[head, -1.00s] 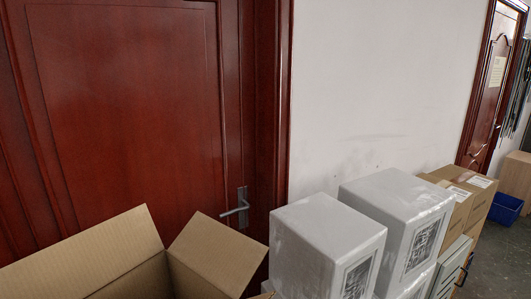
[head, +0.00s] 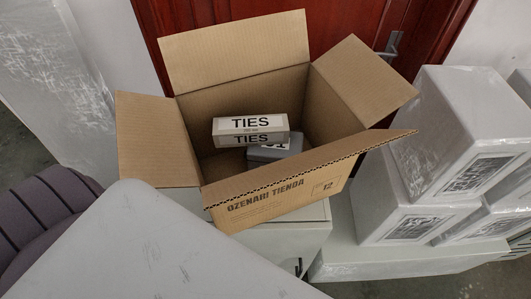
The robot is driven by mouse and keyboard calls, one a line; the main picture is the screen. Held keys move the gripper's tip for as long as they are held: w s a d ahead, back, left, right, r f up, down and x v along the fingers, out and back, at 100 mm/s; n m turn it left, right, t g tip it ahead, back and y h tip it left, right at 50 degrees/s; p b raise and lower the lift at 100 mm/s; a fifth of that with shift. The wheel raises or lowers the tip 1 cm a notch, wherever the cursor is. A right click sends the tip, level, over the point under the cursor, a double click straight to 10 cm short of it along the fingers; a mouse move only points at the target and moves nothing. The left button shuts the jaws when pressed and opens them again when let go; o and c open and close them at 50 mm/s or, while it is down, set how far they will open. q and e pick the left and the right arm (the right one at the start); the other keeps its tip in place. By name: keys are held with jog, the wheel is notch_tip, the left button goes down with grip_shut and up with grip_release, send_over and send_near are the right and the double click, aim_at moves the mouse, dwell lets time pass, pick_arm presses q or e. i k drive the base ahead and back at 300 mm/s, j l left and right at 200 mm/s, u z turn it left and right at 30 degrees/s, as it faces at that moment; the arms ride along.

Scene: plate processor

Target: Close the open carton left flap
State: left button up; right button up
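An open brown carton (head: 275,212) sits on a light cabinet in the middle of the head view. Its left flap (head: 154,142) stands out to the left, tilted outward. The back flap (head: 236,50) stands up, the right flap (head: 366,80) leans outward, and the front flap (head: 310,168) juts toward me, with "OZENARI TIENDA" printed on the carton below it. Inside lie a white box marked TIES (head: 250,125) and another pale box (head: 274,148) partly under it. Neither of my grippers is in view.
A pale cabinet (head: 285,240) supports the carton. White wrapped boxes (head: 460,120) are stacked at the right. A red door (head: 330,22) with a handle is behind. A light flat surface (head: 170,245) fills the lower left, beside a dark purple ribbed thing (head: 45,215).

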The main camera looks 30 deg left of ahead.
aim_at(154, 148)
jog(key=u, duration=0.4)
jog(key=k+j+u, duration=0.1)
jog(key=u, duration=0.3)
jog(key=j+u, duration=0.15)
jog(key=u, duration=0.2)
jog(key=j+u, duration=0.15)
jog(key=u, duration=0.25)
